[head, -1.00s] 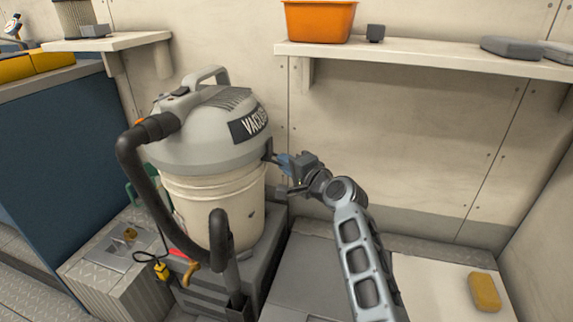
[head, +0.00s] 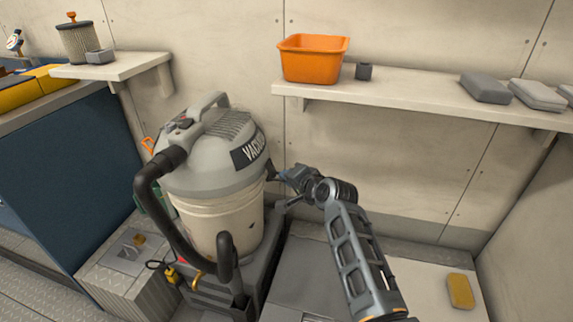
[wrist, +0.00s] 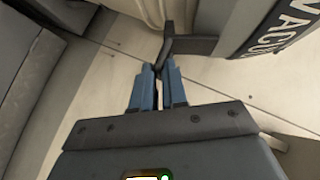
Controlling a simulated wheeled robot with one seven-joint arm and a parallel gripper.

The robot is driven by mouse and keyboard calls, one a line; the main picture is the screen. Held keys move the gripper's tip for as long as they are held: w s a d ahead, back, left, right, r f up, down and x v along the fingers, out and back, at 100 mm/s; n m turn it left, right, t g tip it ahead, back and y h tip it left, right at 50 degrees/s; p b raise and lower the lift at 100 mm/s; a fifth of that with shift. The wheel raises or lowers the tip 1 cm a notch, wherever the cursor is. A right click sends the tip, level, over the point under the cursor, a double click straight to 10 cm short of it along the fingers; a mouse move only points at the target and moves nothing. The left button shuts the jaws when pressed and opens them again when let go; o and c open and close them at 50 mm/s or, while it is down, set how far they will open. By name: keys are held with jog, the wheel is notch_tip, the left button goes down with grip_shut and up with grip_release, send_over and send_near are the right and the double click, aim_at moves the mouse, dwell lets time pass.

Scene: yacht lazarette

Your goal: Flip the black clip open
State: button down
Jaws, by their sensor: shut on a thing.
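The shop vacuum (head: 215,165) stands at the left, with a grey lid over a cream bucket. The black clip (head: 270,168) is on the right side of its lid rim. In the wrist view the clip (wrist: 188,46) is a dark bar reaching out from the lid, with a bent end between my fingertips. My gripper (head: 284,175) is beside the vacuum's right side; its blue fingers (wrist: 157,72) are shut on the clip's end. The gripped tip is partly hidden by the fingers, and the clip is small in the head view.
A shelf (head: 420,93) above holds an orange bin (head: 313,60), a small dark block (head: 363,71) and grey cases (head: 487,88). The vacuum's black hose (head: 150,200) loops on its left. A yellow sponge (head: 460,291) lies at lower right.

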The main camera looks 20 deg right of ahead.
jog(key=shift+s+d+r+n+g+h+p, duration=0.15)
jog(key=shift+r+n+g+h+p, duration=0.95)
jog(key=shift+p, duration=1.85)
jog(key=shift+s+d+r+n+g+h+p, duration=0.15)
jog(key=shift+r+n+g+h+p, duration=0.45)
jog(key=shift+r+g+h+p, duration=1.6)
jog(key=shift+f+t+y+p, duration=0.6)
jog(key=shift+f+y+p, duration=0.1)
jog(key=c, duration=1.2)
grip_release()
jog(key=shift+w+r, duration=0.1)
jog(key=shift+p+v, duration=0.45)
jog(key=shift+v, duration=3.45)
